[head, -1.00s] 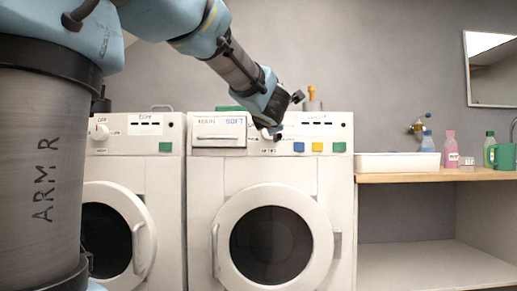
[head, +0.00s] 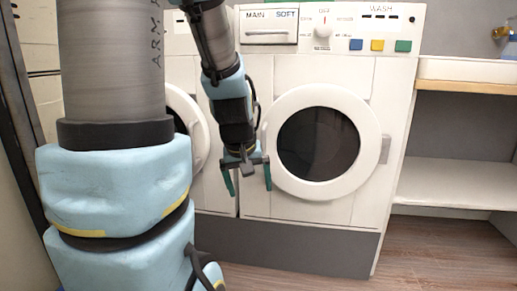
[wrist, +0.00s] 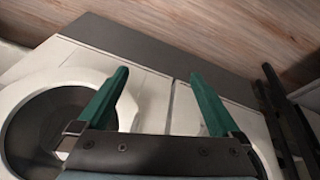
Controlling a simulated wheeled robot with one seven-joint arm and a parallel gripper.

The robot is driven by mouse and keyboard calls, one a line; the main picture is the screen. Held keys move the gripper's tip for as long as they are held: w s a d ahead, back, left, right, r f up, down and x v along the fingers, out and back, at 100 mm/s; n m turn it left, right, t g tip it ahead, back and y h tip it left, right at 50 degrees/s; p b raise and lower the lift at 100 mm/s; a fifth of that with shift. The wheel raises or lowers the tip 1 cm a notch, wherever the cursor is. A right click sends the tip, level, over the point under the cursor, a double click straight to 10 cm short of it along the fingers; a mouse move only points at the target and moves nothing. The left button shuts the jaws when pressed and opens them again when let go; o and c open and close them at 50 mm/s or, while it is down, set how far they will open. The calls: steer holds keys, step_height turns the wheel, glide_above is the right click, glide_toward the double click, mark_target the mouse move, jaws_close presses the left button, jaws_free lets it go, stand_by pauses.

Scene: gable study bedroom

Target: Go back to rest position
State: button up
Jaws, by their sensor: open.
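My gripper (head: 248,180) hangs pointing down in front of the washing machines in the head view. Its two green fingers are spread apart with nothing between them. In the wrist view my gripper (wrist: 160,95) is also open and empty, with the machine fronts and the floor beyond it. The washer (head: 285,205) with the round door (head: 369,143) is just behind and to the right of my gripper. I cannot tell the exact gap between them.
A second washer (head: 216,195) stands to the left, partly hidden by my arm. A wooden shelf unit (head: 470,87) with a white tray (head: 465,70) is at the right. The wood floor (head: 440,250) is clear at the lower right.

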steer(key=s+a+f+m+g+y+p, duration=0.1)
steer(key=s+a+f+m+g+p, duration=0.1)
steer(key=s+a, duration=0.4)
step_height(320, 180, up, 30)
steer(key=d+p, duration=0.1)
steer(key=p, duration=2.8)
steer(key=shift+s+d+f, duration=0.2)
steer(key=shift+d+f, duration=0.05)
